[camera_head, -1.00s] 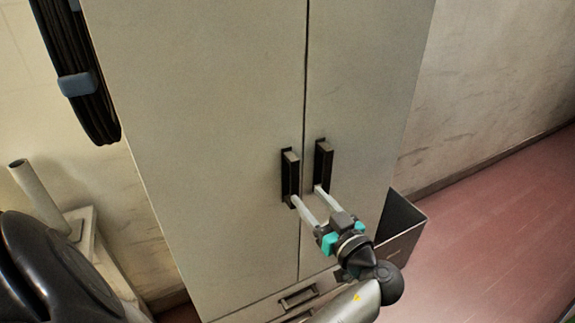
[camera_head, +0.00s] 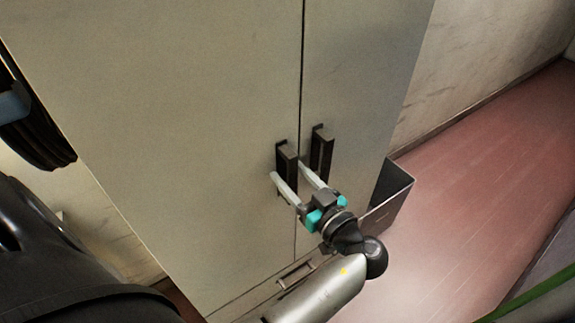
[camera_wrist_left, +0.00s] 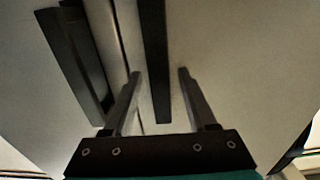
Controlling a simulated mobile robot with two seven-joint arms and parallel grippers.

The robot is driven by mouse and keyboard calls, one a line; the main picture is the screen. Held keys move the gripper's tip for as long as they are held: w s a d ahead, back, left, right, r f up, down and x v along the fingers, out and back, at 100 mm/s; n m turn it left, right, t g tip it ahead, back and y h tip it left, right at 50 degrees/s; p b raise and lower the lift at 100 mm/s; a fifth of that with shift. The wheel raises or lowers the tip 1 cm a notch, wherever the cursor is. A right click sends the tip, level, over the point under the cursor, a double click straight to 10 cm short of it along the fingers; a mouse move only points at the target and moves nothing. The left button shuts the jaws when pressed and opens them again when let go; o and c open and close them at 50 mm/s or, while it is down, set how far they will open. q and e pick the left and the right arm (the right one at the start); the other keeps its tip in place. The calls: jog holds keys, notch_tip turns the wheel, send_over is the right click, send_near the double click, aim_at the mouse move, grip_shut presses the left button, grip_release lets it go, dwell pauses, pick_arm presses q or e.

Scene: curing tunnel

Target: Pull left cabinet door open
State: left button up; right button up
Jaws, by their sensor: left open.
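The tall grey-beige cabinet has a left door (camera_head: 200,120) and a right door (camera_head: 365,70), both shut, with a dark seam between them. The left door's dark upright handle (camera_head: 287,158) stands near the seam. The right door's similar handle (camera_head: 322,150) is just beside it. My left gripper (camera_head: 289,169) is open, with one finger on each side of the left handle's lower part. In the left wrist view, a dark handle (camera_wrist_left: 155,50) lies between the open fingers (camera_wrist_left: 160,72), and the other handle (camera_wrist_left: 82,60) is at the left. Finger contact cannot be told. My right gripper is out of view.
A drawer front (camera_head: 297,272) is low on the cabinet. An open grey box (camera_head: 395,195) stands at the cabinet's right side. The reddish floor (camera_head: 470,190) at the right looks clear. A dark cable coil (camera_head: 35,130) hangs at the left.

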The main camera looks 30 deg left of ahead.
pick_arm(q)
jog(key=shift+d, duration=0.1)
grip_shut()
dwell(0.4)
dwell(1.0)
